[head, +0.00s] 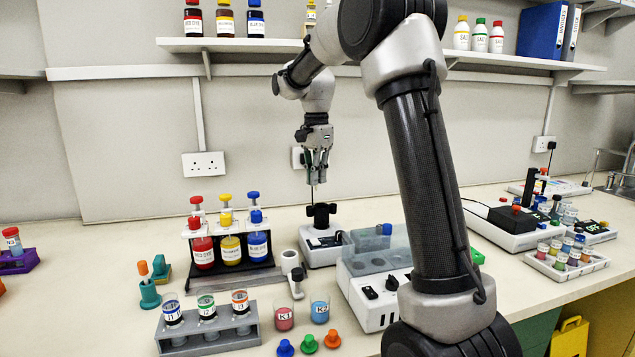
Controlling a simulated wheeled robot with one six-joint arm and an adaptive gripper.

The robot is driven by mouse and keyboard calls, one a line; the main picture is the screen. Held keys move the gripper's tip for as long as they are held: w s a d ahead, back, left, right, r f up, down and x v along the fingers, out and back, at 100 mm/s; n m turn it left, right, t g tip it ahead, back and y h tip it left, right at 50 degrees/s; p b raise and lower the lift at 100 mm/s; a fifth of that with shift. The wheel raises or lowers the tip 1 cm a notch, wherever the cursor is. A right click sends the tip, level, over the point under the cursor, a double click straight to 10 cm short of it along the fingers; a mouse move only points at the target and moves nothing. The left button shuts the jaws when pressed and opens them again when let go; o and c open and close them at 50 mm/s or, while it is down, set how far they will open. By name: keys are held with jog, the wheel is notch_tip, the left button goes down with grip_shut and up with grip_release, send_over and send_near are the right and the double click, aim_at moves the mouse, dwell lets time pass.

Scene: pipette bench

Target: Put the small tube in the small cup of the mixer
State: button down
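My gripper (317,178) points down in front of the wall, above the mixer. Its fingers look close together, but at this size I cannot tell whether they are shut or hold anything. A thin dark line shows just below them; I cannot tell whether it is a held thing or a cable behind. What looks like the mixer is a small white unit (320,258) with a black head (320,212); the inside of any cup on it is not visible. I cannot single out the small tube with certainty.
A rack of red, yellow and blue dye bottles (228,277) stands left of the mixer. A grey rack (208,342) of labelled vials and two cups, K1 (284,318) and K2 (320,310), stand in front. A white lidded unit (372,312) is close on the right, partly behind my arm.

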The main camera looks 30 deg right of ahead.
jog(key=a, duration=0.2)
send_over(310, 214)
jog(key=shift+w+d+f, duration=0.1)
jog(key=shift+w+f, duration=0.05)
jog(key=shift+f, duration=0.85)
jog(key=shift+w+d+f, duration=0.1)
jog(key=shift+w+f, duration=0.05)
jog(key=shift+f, duration=0.9)
jog(key=shift+w+d+f, duration=0.1)
jog(key=shift+w+f, duration=0.05)
jog(key=shift+f, duration=0.85)
jog(key=shift+f, duration=0.4)
jog(key=c, duration=1.6)
grip_release()
jog(key=shift+o, duration=0.2)
notch_tip(310, 214, up, 12)
jog(key=shift+s, duration=0.1)
